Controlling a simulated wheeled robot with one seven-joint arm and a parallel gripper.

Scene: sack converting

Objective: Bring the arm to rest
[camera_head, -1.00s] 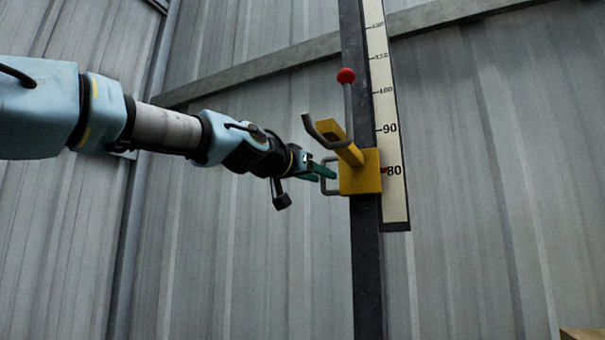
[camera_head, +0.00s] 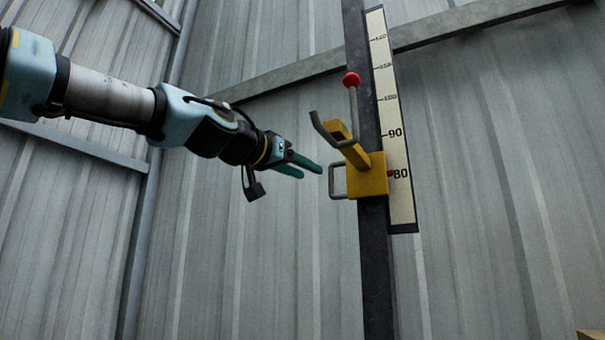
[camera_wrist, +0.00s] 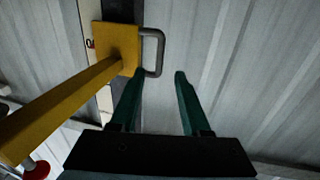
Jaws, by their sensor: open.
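My gripper (camera_head: 307,169) has green fingers and is open and empty in the head view. Its tips are just left of the grey wire handle (camera_head: 338,181) on the yellow carriage (camera_head: 368,176), with a small gap between. In the wrist view my gripper (camera_wrist: 158,75) shows both fingers spread, with nothing between them. The handle (camera_wrist: 159,52) is beyond the tips, nearer the left finger. The yellow carriage (camera_wrist: 118,42) with its long yellow arm (camera_wrist: 60,110) fills the left of that view.
The carriage sits on a dark upright post (camera_head: 375,270) beside a numbered scale (camera_head: 398,150), its red pointer near 80. Corrugated metal wall (camera_head: 250,270) stands behind. Space left of the post looks clear.

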